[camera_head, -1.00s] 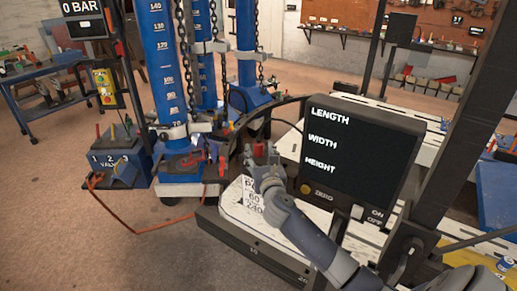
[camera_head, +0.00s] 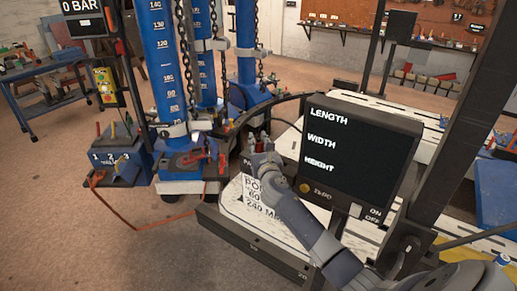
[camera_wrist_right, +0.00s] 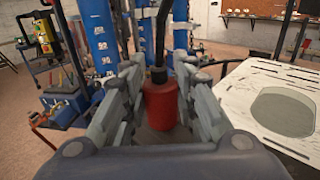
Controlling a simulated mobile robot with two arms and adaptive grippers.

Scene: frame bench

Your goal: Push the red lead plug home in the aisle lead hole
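The red lead plug (camera_wrist_right: 160,106) is a red cylinder with a black collar and a black lead rising from it, in the middle of the right wrist view. My left gripper is not in view.
The black display (camera_head: 360,150) stands close to the right of my arm. Blue columns (camera_head: 165,70) with hanging chains stand beyond the gripper. A blue valve box (camera_head: 118,160) with an orange hose is at left. A pale slab with an oval patch (camera_wrist_right: 285,110) lies right.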

